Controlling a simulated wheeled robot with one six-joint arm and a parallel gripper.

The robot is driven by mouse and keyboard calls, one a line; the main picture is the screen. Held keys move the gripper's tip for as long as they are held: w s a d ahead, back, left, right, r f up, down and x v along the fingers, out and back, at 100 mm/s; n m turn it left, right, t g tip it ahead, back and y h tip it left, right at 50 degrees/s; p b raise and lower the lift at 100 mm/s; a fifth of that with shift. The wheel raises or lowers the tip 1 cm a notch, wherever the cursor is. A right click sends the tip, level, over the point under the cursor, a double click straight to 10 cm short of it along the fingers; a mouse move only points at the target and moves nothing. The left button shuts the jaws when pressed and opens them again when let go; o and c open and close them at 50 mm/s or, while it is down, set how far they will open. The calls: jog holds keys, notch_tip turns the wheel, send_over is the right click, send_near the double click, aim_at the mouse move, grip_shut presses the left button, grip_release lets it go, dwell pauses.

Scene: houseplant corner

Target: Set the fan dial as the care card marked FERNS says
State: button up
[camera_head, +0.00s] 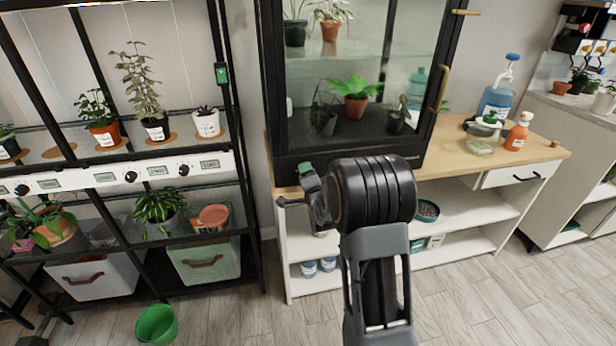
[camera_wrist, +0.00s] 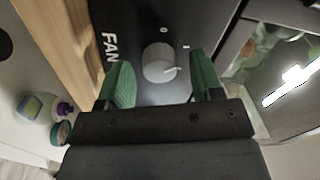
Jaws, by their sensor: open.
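The fan dial (camera_wrist: 157,62) is a round pale grey knob on a dark panel, beside white lettering reading FAN (camera_wrist: 109,50). Small white marks sit around it, too small to read surely. My gripper (camera_wrist: 162,70) is open, with one green finger on each side of the dial; I cannot tell whether either touches it. In the head view my gripper (camera_head: 309,182) is at the lower front of the black glass cabinet (camera_head: 290,140), and the dial is hidden there. No card marked FERNS can be read in either view.
A fern-like plant (camera_head: 355,88) stands inside the cabinet, which rests on a wooden-topped counter (camera_head: 540,152). A plant rack with a white dial strip (camera_head: 100,178) stands at left. Bottles (camera_wrist: 40,108) show below the counter edge.

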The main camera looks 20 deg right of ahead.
jog(key=s+a+b, duration=0.2)
jog(key=s+b, duration=0.5)
jog(key=s, duration=0.6)
jog(key=shift+s+a+f+b, duration=0.2)
jog(key=shift+s+f+b, duration=0.05)
jog(key=shift+f+b, duration=0.15)
jog(key=shift+r, duration=0.1)
jog(key=shift+r, duration=0.1)
